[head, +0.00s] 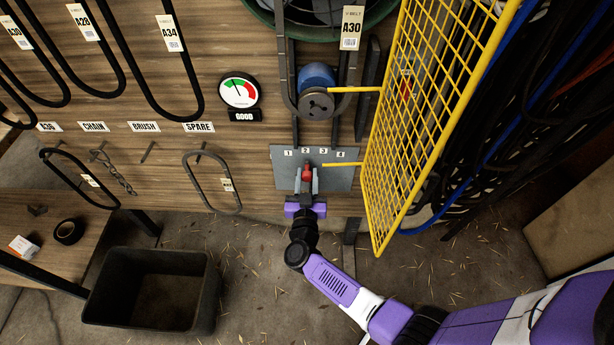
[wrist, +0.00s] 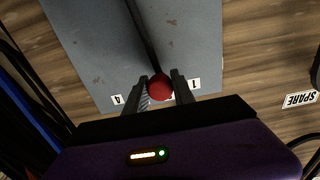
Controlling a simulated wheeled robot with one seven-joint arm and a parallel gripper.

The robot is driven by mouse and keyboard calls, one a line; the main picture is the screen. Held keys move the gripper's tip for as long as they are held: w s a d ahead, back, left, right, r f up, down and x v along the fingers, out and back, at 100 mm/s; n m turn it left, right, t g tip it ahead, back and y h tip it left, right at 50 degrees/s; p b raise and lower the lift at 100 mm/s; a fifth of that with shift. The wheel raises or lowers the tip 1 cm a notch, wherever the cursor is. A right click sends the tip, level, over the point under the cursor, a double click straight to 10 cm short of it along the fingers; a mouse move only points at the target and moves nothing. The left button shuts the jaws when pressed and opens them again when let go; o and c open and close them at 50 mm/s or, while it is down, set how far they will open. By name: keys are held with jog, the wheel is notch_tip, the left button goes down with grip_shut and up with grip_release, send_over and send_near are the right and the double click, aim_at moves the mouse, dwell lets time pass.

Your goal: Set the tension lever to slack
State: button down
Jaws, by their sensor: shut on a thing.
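The tension lever has a red knob (head: 307,173), which also shows in the wrist view (wrist: 160,88). It stands in front of a grey plate (head: 343,180) marked 1 to 4. In the head view the knob is below the 2 and 3 marks. In the wrist view a dark bar (wrist: 142,30) runs up the plate from the knob. My gripper (head: 307,181) is shut on the red knob, one finger on each side. No slack label is readable.
A yellow mesh guard (head: 425,120) stands open just right of the plate. Above are a pulley (head: 317,103) with a belt and a round gauge (head: 239,91) over a GOOD sign (head: 245,116). Spare belts hang at left. A dark bin (head: 150,290) sits on the floor at lower left.

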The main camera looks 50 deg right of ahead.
jog(key=shift+w+a, duration=0.1)
jog(key=shift+w+a+f+n+p, duration=0.15)
jog(key=shift+w+a+n+p, duration=0.15)
jog(key=shift+w+a+n, duration=0.35)
jog(key=shift+w+a+f+n, duration=0.25)
jog(key=shift+w+a+n, duration=0.1)
jog(key=shift+w+n, duration=0.2)
jog(key=shift+w+a+f+n, duration=0.25)
jog(key=shift+w+a+n, duration=0.1)
jog(key=shift+w+n, duration=0.15)
jog(key=shift+w+a+f+n+b, duration=0.5)
jog(key=shift+w+a+f+n, duration=0.5)
jog(key=shift+n, duration=0.4)
jog(key=shift+w, duration=0.1)
jog(key=c, duration=1.1)
grip_release()
jog(key=shift+d, duration=0.1)
jog(key=shift+o, duration=0.2)
jog(key=p+v, duration=0.1)
jog(key=v, duration=0.6)
jog(key=shift+s+a, duration=0.3)
